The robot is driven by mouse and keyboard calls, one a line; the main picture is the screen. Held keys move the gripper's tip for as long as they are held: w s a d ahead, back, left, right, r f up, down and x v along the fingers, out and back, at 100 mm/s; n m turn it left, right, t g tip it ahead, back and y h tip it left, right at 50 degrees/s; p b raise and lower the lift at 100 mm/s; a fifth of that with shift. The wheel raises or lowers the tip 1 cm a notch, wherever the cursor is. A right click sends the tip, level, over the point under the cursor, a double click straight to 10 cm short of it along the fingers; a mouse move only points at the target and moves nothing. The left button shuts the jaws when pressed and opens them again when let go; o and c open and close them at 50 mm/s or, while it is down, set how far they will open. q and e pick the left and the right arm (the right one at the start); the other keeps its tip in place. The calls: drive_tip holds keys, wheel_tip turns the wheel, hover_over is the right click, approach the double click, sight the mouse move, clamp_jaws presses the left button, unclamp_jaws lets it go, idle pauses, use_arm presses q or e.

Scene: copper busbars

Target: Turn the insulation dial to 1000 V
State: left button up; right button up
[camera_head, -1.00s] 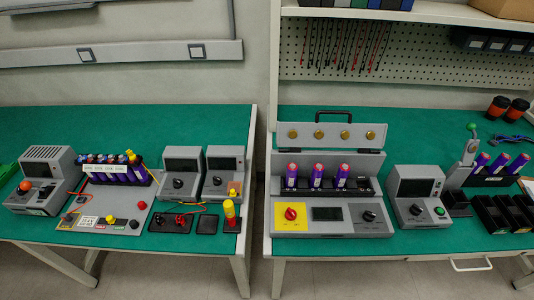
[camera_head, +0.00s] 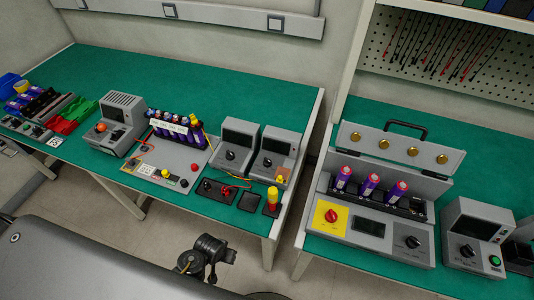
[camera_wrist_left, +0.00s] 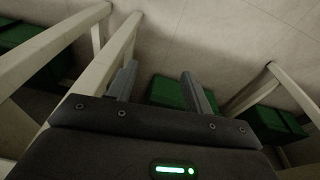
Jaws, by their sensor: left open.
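Several units carry dials, and I cannot read which one is marked for insulation. Two grey meters stand side by side on the left bench, with black dials on the left meter (camera_head: 238,143) and the right meter (camera_head: 277,152). The large console (camera_head: 370,222) on the right bench has a red dial (camera_head: 331,216) on a yellow panel and a black dial (camera_head: 413,242). Another grey unit (camera_head: 478,230) has a black dial and a green button. My left gripper (camera_wrist_left: 158,75) is open and empty, low over the floor, away from every dial. My right gripper is not in view.
The left bench (camera_head: 140,73) and the right bench have green tops, with a gap between them. A board with purple cells (camera_head: 178,125) and a grey unit with a red button (camera_head: 115,125) stand on the left bench. Bench legs and green boxes (camera_wrist_left: 280,122) surround my left gripper.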

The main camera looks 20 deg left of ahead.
use_arm(q)
drive_tip(key=w+r+n+p, duration=0.1)
drive_tip(key=w+r, duration=0.2)
drive_tip(key=r, duration=0.5)
drive_tip(key=w+r+p, duration=0.1)
drive_tip(key=w+r, duration=0.1)
drive_tip(key=r, duration=0.6)
wheel_tip(320, 180, up, 15)
drive_tip(key=n+g, duration=0.2)
drive_tip(key=n, duration=0.8)
hover_over(267, 159)
wheel_tip(267, 159, down, 11)
drive_tip(key=shift+a+r, duration=0.1)
drive_tip(key=c, duration=1)
drive_tip(key=shift+o, duration=0.2)
